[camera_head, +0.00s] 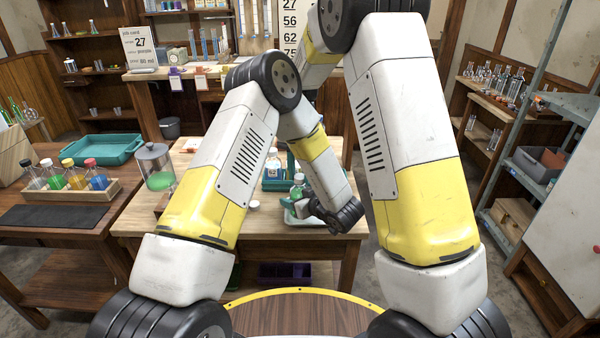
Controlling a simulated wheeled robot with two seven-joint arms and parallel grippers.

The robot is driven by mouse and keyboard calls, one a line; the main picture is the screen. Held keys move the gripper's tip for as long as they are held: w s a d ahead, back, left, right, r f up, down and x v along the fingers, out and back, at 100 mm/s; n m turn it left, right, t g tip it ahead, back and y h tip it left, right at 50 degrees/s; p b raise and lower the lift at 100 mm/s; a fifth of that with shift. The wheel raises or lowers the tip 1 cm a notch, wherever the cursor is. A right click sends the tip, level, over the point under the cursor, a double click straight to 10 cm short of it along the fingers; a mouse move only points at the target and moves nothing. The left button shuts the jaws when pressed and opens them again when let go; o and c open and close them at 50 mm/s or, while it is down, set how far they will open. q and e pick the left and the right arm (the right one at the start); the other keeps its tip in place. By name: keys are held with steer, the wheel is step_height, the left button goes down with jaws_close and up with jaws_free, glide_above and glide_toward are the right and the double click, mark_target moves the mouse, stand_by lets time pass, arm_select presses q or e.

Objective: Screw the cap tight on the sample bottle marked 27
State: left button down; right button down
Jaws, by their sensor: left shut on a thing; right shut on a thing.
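My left arm reaches over the middle bench and its wrist bends down there. My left gripper (316,207) is small and partly covered by the wrist, shut at a small bottle with green contents and a pale top (298,186); the exact finger contact is unclear. My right forearm passes behind my left elbow, and its gripper is hidden there. A small white round piece (253,205) lies on the bench. I cannot read a 27 on either bottle.
A job card (140,48) reads 27. A glass jar with green liquid (156,166) stands on the middle bench's left. The left bench holds a wooden rack of coloured bottles (70,190), a teal tray (92,150) and a dark mat (52,216). Metal shelving (540,120) stands right.

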steer(key=m, duration=0.6)
steer(key=shift+w, duration=0.1)
steer(key=c, duration=1.1)
jaws_free()
steer(key=shift+o, duration=0.2)
steer(key=shift+r, duration=0.1)
steer(key=shift+r, duration=2.15)
steer(key=shift+c, duration=0.4)
